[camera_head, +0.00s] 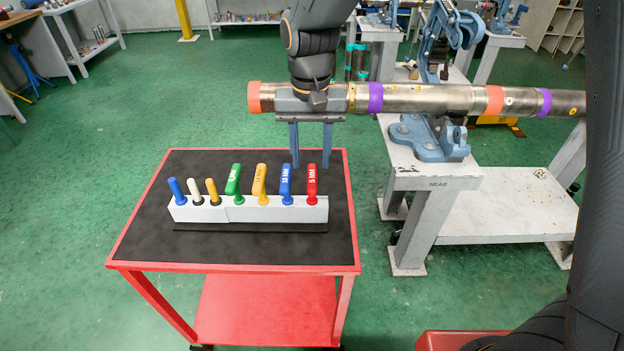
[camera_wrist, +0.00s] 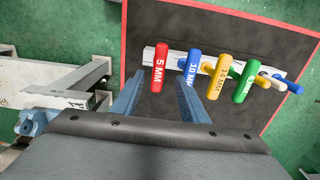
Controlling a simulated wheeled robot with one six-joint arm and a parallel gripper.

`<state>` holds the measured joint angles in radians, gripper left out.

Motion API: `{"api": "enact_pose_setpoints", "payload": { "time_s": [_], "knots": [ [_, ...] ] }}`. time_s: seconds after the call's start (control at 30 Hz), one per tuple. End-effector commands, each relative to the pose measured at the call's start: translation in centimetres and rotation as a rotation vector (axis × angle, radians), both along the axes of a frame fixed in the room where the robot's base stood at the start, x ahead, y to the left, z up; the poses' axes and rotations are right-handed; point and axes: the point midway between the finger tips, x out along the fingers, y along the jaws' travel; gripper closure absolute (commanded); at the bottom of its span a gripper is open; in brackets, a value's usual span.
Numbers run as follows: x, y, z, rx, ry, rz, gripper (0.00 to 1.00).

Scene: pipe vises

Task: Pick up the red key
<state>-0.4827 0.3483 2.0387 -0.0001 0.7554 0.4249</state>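The red key (camera_head: 312,184), marked 5 MM, stands upright at the right end of a white holder (camera_head: 245,214) on the cart. It also shows in the wrist view (camera_wrist: 161,68), at the left end of the row of handles. My gripper (camera_head: 311,165) points down above the cart, behind the holder in the head view. Its two fingers are apart with nothing between them. I cannot tell the exact height gap.
A blue 10 MM key (camera_head: 286,184) stands close beside the red one, then yellow (camera_head: 260,184) and green (camera_head: 233,180) keys and several smaller handles. The red cart's black top (camera_head: 140,235) is otherwise clear. A long pipe (camera_head: 430,98) in a vise (camera_head: 430,138) lies to the right.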

Motion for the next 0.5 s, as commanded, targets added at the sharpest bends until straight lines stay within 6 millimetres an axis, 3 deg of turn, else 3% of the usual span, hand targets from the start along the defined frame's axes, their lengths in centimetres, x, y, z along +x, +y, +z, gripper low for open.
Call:
{"api": "enact_pose_setpoints", "payload": {
  "time_s": [0.5],
  "knots": [
    [-0.4,-0.3,-5.7,-0.001,0.002,-0.001,0.60]
  ]
}}
